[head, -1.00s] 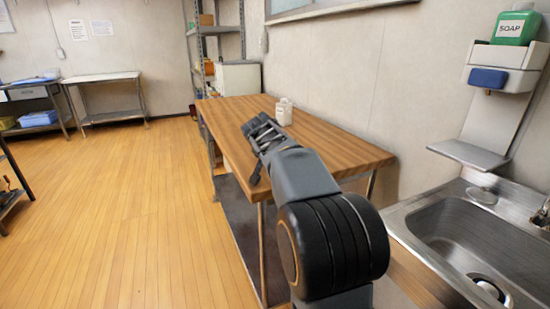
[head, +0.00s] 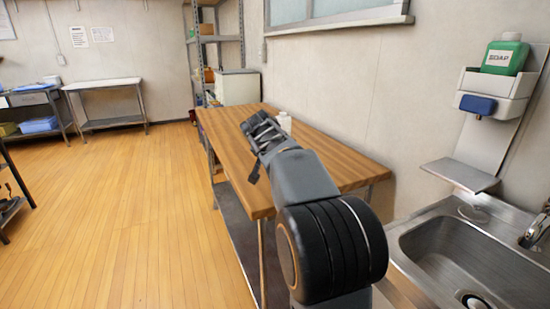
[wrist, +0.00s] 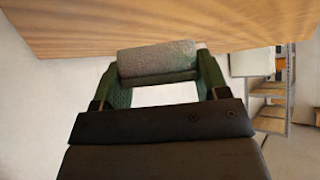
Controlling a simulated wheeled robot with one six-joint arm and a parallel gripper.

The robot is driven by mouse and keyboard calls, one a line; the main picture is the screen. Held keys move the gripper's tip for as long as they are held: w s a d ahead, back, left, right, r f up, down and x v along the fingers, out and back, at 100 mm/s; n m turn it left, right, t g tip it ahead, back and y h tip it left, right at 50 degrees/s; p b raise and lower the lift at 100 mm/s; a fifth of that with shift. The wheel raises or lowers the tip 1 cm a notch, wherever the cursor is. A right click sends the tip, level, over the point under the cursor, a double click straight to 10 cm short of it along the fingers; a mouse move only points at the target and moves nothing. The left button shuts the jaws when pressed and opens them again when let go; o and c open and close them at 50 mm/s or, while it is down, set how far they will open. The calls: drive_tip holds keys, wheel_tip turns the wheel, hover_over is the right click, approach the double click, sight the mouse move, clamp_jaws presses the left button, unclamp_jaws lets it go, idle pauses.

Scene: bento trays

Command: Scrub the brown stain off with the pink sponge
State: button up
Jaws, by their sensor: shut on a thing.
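My gripper (wrist: 155,85) is shut on a grey, speckled, sponge-like block (wrist: 157,58) held across its fingertips. The block looks grey, not pink. In the head view my gripper (head: 262,130) is over the wooden table (head: 225,145), and the block cannot be made out there. In the wrist view the wooden surface (wrist: 80,30) lies beyond the block; whether they touch, I cannot tell. No brown stain shows on the visible wood.
A white bottle (head: 286,121) stands on the table, partly hidden behind my gripper. A steel sink (head: 455,250) is at the right, below a green soap bottle (head: 505,55) in a wall holder. Shelving (head: 205,60) stands at the back. Open floor (head: 130,210) lies at the left.

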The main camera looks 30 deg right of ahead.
drive_tip(key=shift+r+p, duration=1.15)
drive_tip(key=shift+r, duration=0.3)
